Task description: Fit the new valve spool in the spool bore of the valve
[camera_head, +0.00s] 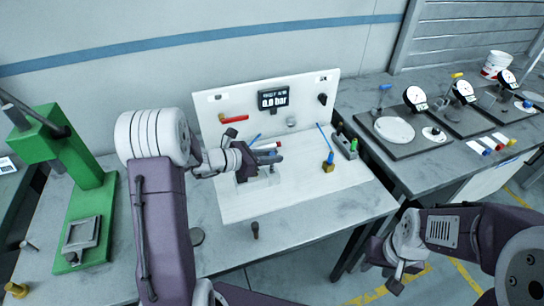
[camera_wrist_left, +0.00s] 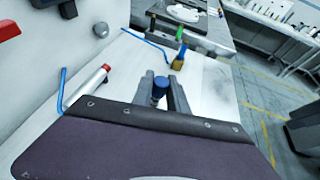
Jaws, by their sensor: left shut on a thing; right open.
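My left gripper (camera_head: 270,162) is over the white board on the bench. Its fingers also show in the left wrist view (camera_wrist_left: 162,92). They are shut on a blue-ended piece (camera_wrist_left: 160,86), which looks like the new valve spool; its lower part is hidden. A grey block (camera_head: 262,179), apparently the valve, sits under the left gripper and is largely covered by it. I cannot see the spool bore or whether the piece touches it. My right gripper (camera_head: 398,272) is open and empty, off the bench at the lower right.
A silver cylinder with a red end (camera_wrist_left: 92,86) lies left of the fingers. A brass-coloured bottle with a blue top (camera_head: 328,163) and a dark holder with a green part (camera_head: 346,146) stand right. A dark knob (camera_head: 255,230) is in front. A green press (camera_head: 70,190) stands left.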

